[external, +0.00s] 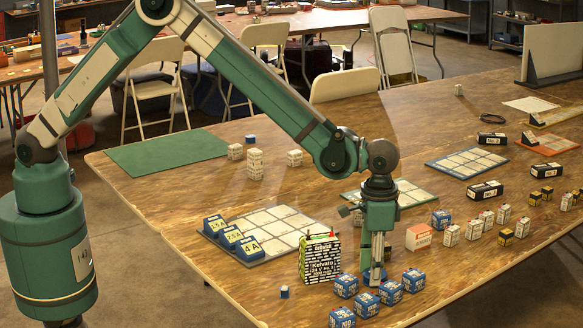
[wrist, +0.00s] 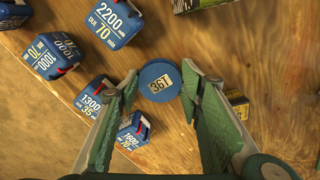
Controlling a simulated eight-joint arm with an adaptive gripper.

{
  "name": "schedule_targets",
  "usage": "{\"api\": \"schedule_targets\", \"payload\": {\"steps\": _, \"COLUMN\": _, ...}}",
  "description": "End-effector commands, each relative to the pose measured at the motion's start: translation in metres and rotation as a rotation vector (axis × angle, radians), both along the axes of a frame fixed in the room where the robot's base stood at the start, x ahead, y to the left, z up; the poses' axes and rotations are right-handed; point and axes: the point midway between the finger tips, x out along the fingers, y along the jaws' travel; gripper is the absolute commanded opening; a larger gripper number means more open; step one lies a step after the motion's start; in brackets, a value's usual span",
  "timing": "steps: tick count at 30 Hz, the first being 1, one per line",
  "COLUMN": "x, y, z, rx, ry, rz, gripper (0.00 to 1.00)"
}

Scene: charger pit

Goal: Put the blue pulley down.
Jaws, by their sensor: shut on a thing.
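The blue pulley is a round disc marked "36T". It shows in the wrist view (wrist: 156,92) between the fingertips of my gripper (wrist: 160,80), which is shut on it. In the external view my gripper (external: 377,255) points straight down near the front of the wooden table, with the blue pulley (external: 374,279) at its tips. The pulley is close to the table top; I cannot tell whether it touches.
Several blue boxes (external: 389,293) stand just in front of the pulley. A black-and-white Kelvato box (external: 319,260) stands left of it, and an orange-and-white box (external: 419,237) right. A gridded board (external: 276,228) lies behind left. The green mat (external: 165,153) is bare.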

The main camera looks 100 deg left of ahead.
Motion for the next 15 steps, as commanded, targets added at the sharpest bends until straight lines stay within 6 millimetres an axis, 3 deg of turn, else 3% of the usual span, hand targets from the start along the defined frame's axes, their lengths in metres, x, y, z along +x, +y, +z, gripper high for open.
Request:
{"api": "schedule_targets", "payload": {"steps": 2, "x": 0.0001, "y": 0.0, "z": -0.0026, "rx": 0.0, "ry": 0.0, "rz": 0.0, "gripper": 0.23}}
{"api": "schedule_targets", "payload": {"steps": 3, "x": 0.0, "y": -0.0001, "z": -0.0022, "rx": 0.0, "ry": 0.0, "rz": 0.0, "gripper": 0.41}}
{"api": "schedule_targets", "payload": {"steps": 6, "x": 0.0001, "y": 0.0, "z": -0.0019, "rx": 0.0, "ry": 0.0, "rz": 0.0, "gripper": 0.52}}
{"api": "schedule_targets", "payload": {"steps": 15, "x": 0.0, "y": -0.0001, "z": -0.0016, "rx": 0.0, "ry": 0.0, "rz": 0.0, "gripper": 0.52}}
